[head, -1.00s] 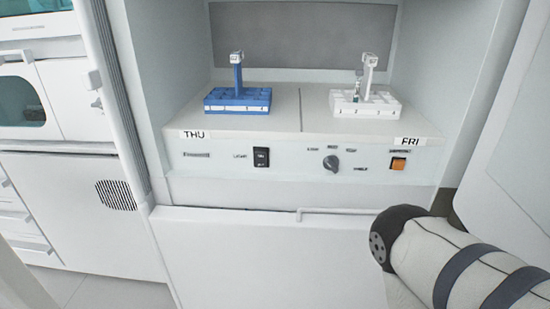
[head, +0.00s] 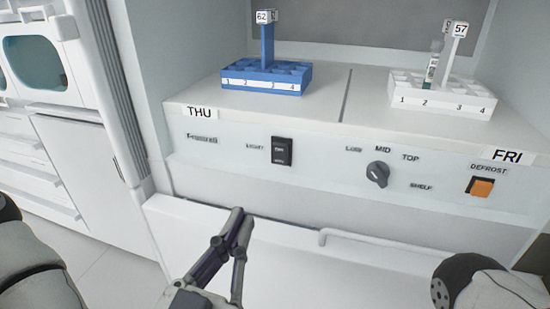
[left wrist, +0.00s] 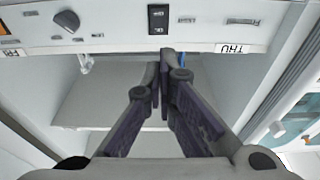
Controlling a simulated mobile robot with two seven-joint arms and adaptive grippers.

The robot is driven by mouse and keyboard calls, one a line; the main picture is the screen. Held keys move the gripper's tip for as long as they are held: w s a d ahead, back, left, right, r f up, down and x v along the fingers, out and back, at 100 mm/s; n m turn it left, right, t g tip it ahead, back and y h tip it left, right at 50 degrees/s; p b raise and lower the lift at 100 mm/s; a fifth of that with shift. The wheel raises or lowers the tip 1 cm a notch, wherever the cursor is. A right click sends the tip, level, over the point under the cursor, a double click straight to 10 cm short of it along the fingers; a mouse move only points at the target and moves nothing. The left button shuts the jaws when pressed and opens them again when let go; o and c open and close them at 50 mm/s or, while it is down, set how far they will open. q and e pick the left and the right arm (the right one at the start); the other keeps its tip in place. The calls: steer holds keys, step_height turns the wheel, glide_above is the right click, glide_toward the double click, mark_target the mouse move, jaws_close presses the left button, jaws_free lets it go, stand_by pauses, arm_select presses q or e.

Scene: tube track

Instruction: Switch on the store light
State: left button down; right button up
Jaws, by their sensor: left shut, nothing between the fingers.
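The black rocker switch (head: 281,151) sits on the front panel, just right of the word LIGHT. It also shows in the left wrist view (left wrist: 158,18), above my fingertips. I cannot tell which way the rocker is set. My left gripper (head: 238,212) is shut and empty, below and a little left of the switch and apart from it in the head view. In the left wrist view its fingertips (left wrist: 160,62) meet just under the panel. My right gripper is not in view.
The panel also bears a grey knob (head: 377,174) and an orange DEFROST button (head: 481,187). A blue rack (head: 266,77) and a white rack (head: 441,94) holding a tube stand on the shelf above. A white handle bar (head: 400,243) lies below the panel.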

mark_target(279, 147)
arm_select(q)
steer(key=x, duration=1.4)
steer(key=shift+d+b, duration=0.1)
steer(key=shift+b, duration=0.2)
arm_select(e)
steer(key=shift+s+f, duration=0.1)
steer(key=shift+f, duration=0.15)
